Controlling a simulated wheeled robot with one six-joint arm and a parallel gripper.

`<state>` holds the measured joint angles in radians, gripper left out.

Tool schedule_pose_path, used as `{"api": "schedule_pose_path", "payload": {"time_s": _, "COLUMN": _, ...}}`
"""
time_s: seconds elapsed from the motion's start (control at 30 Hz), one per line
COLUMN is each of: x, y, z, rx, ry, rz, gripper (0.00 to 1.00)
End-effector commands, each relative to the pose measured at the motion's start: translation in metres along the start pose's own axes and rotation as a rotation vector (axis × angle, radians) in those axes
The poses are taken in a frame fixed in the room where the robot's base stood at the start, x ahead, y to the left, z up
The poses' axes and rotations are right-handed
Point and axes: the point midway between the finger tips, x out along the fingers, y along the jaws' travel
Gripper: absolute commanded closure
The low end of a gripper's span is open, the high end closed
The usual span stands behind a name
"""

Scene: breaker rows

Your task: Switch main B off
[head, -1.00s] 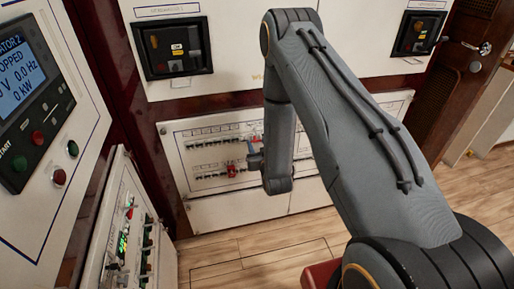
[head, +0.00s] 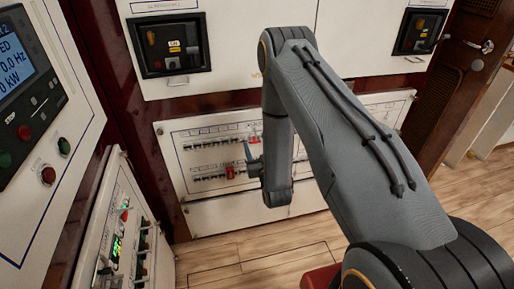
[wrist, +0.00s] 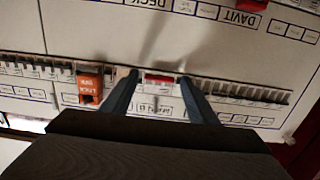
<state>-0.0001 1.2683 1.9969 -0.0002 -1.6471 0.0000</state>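The breaker panel (head: 190,140) is on the low white cabinet front in the head view, with two rows of small switches. My gripper (head: 252,160) is in front of its lower row. In the wrist view the panel lettering is upside down. The blue fingers of my gripper (wrist: 160,95) are spread apart, one on each side of a wider breaker with a red part (wrist: 160,78). Its label is too small to read, so I cannot tell whether it is main B. Contact with the breaker cannot be told.
An orange-red lock-off piece (wrist: 90,85) sits on the same row, left of the fingers in the wrist view; it also shows in the head view (head: 230,172). Another red part (wrist: 250,4) is at the wrist view's top. A generator panel (head: 40,110) stands at the left.

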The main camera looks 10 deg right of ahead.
Motion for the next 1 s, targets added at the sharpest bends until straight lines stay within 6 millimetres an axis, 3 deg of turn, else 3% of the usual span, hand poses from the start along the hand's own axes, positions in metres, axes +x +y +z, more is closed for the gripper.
{"api": "schedule_pose_path", "payload": {"time_s": 0.37, "x": -0.004, "y": 0.000, "z": 0.000, "rx": 0.000, "ry": 0.000, "rz": 0.000, "gripper": 0.42}}
{"api": "schedule_pose_path", "payload": {"time_s": 0.8, "x": -0.067, "y": 0.000, "z": 0.001, "rx": 0.000, "ry": -0.002, "rz": 0.000, "gripper": 0.42}}
{"api": "schedule_pose_path", "payload": {"time_s": 1.0, "x": -0.078, "y": 0.000, "z": 0.000, "rx": 0.000, "ry": 0.000, "rz": 0.000, "gripper": 0.42}}
